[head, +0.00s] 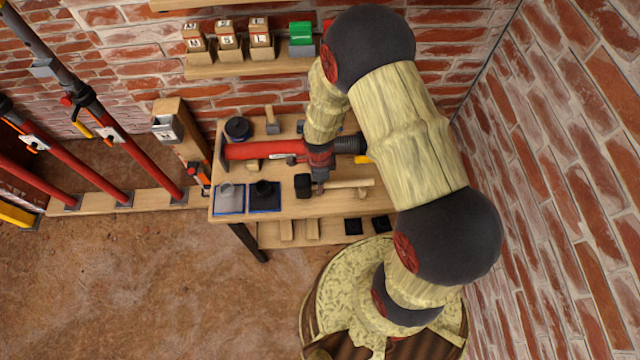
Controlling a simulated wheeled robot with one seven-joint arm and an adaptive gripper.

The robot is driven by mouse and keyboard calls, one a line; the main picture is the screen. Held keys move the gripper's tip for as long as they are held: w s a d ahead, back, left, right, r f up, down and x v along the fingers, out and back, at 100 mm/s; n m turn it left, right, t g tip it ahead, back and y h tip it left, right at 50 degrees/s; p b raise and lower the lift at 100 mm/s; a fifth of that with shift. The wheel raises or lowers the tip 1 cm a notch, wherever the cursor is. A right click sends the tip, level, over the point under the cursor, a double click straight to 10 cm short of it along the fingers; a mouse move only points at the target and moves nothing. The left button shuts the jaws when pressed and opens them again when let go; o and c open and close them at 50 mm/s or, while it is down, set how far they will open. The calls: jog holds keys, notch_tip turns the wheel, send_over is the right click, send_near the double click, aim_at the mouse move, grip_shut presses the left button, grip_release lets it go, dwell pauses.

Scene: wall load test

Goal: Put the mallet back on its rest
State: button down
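The mallet has a black head (303,186) and a pale wooden handle (346,184) pointing right. It is at the front of the wooden workbench, and I cannot tell whether it touches the top. My gripper (319,186) points down at the handle just right of the head. Its fingers are small and partly hidden, so I cannot tell whether they are shut on the handle. I cannot make out the mallet's rest clearly.
A red cylinder (262,151) with a black ribbed end lies behind the mallet. Two blue-edged plates (231,209) (264,210) sit at left. A small hammer (271,121) is at the back. Red props (142,161) stand left; brick walls enclose the back and right.

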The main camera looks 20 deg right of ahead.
jog(key=shift+f+b, duration=0.75)
jog(key=shift+f, duration=0.2)
dwell(0.5)
jog(key=c, duration=1.6)
grip_release()
jog(key=shift+o, duration=0.7)
jog(key=o, duration=0.4)
jog(key=shift+o, duration=0.4)
jog(key=shift+r, duration=0.1)
jog(key=shift+r+p, duration=2.5)
jog(key=shift+r, duration=1.45)
